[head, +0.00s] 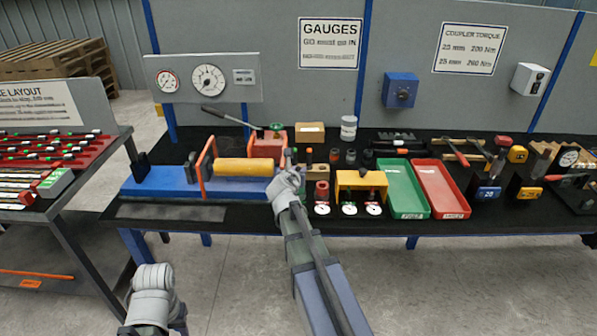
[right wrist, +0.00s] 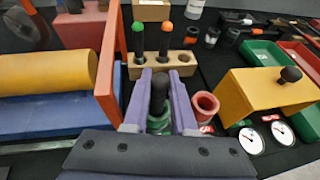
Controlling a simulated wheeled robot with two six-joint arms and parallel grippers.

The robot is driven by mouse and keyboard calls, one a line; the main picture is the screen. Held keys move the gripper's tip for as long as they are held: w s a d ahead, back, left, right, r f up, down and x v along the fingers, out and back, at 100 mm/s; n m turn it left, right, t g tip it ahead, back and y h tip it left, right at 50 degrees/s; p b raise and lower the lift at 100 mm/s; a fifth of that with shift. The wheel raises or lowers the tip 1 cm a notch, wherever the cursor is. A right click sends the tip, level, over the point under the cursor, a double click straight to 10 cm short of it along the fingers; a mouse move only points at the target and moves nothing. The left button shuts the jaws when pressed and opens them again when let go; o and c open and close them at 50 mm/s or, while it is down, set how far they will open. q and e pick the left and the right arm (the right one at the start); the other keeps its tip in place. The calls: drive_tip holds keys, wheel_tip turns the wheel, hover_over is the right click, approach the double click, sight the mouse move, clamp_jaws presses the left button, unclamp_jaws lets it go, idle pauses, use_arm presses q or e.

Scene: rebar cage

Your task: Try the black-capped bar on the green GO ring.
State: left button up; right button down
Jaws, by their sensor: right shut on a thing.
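My right gripper (head: 290,160) reaches over the bench beside the yellow roller. In the right wrist view its purple fingers (right wrist: 160,98) are shut on the black-capped bar (right wrist: 158,86), which stands roughly upright. A green ring (right wrist: 160,122) shows between and below the fingers, at the bar's lower end. The fingers cover part of it, so I cannot tell whether the bar is inside the ring. A red ring (right wrist: 205,105) stands just right of the fingers. My left arm shows at the lower left of the head view, but its fingers do not show.
A wooden block (right wrist: 170,66) with a green-capped and an orange-capped bar and an empty hole stands just behind. The orange frame (right wrist: 108,65) is close on the left. A yellow stand (right wrist: 262,92) and dial gauges are on the right, then green (head: 424,205) and red trays (head: 462,205).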

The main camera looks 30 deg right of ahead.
drive_tip(key=shift+f+b, duration=0.35)
drive_tip(key=shift+f, duration=0.1)
drive_tip(key=c, duration=0.6)
unclamp_jaws()
drive_tip(key=shift+r, duration=0.1)
drive_tip(key=shift+c, duration=0.2)
drive_tip(key=p+v, duration=0.3)
drive_tip(key=v, duration=0.4)
drive_tip(key=shift+s+a, duration=0.25)
drive_tip(key=shift+s, duration=0.05)
drive_tip(key=shift+r, duration=0.1)
drive_tip(key=shift+a, duration=0.1)
